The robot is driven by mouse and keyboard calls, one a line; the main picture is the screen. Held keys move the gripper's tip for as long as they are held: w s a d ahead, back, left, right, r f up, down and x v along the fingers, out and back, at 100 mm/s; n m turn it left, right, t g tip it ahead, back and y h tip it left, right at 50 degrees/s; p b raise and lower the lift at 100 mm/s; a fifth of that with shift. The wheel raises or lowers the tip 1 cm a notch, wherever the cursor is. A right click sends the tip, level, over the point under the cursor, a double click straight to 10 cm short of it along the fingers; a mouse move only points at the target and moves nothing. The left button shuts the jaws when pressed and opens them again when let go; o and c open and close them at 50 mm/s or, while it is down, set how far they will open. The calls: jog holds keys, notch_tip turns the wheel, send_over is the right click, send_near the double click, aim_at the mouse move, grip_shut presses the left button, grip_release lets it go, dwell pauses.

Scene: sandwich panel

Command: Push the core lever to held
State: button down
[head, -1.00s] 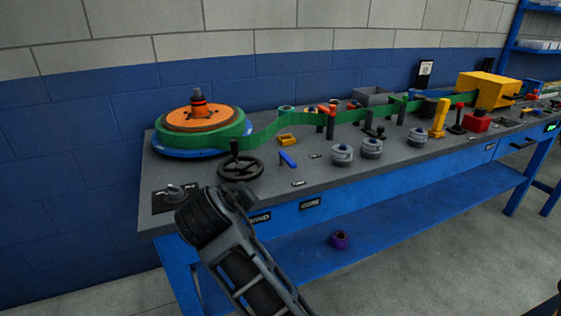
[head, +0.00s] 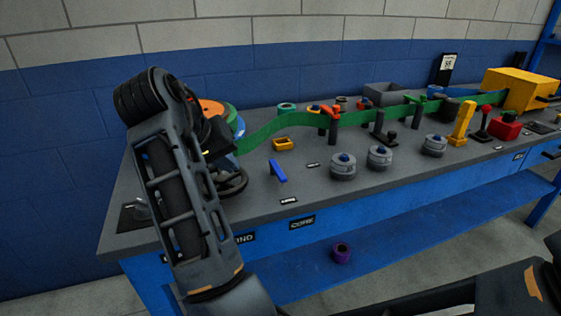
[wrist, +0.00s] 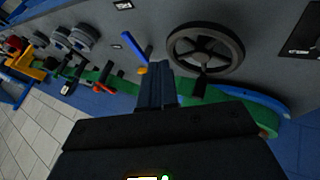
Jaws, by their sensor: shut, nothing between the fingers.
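The blue lever (head: 278,171) stands tilted on the grey bench top, behind a small label plate (head: 289,200); I take it to be the core lever. It also shows in the wrist view (wrist: 134,46), just left of the fingertips. My gripper (wrist: 153,68) is shut and empty. It looks close to the lever in the wrist view, but I cannot tell whether they touch. In the head view my arm hides most of the gripper, left of the lever. A "CORE" plate (head: 302,222) is on the bench's front edge.
A black handwheel (head: 234,184), also in the wrist view (wrist: 205,50), stands left of the lever. A yellow block (head: 283,144) lies behind it. Grey knobs (head: 343,166) stand to the right. A green band (head: 275,128) runs along the back. A purple ring (head: 341,253) sits below.

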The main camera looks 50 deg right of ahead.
aim_at(278, 175)
jog(key=shift+w+d, duration=0.1)
jog(key=shift+d, duration=0.3)
jog(key=shift+d, duration=0.1)
jog(key=x, duration=1)
jog(key=shift+f, duration=0.1)
jog(key=shift+s+d, duration=0.75)
jog(key=shift+d, duration=0.3)
jog(key=shift+s+d, duration=0.4)
jog(key=shift+d, duration=0.15)
jog(key=shift+d+r, duration=0.1)
jog(key=shift+r, duration=0.15)
